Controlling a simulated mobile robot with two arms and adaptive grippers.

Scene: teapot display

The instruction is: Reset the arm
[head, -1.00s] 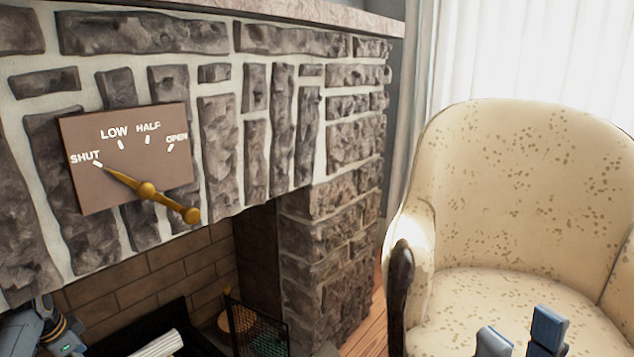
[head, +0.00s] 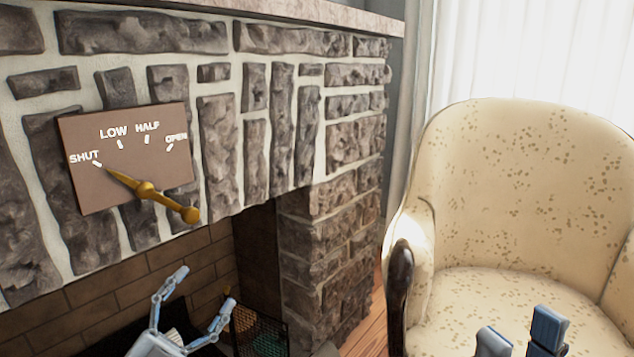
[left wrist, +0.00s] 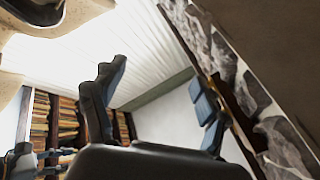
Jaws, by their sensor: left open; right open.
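My left gripper (head: 203,291) is open and empty at the lower left of the head view, in front of the fireplace opening. Its fingers point up, and they also show spread apart in the left wrist view (left wrist: 158,95). My right gripper (head: 521,338) shows at the bottom edge of the head view, open, in front of the armchair; only its fingertips are visible. A brown damper plate (head: 125,157) on the stone wall is marked SHUT, LOW, HALF and OPEN. Its brass lever (head: 148,190) points at SHUT. The left gripper is below the lever and apart from it.
The stone fireplace (head: 330,200) fills the left and middle, with a mantel (head: 290,12) above. A dark mesh screen (head: 262,330) stands in the opening. A cream armchair (head: 530,190) takes up the right side, before a bright curtain (head: 530,50).

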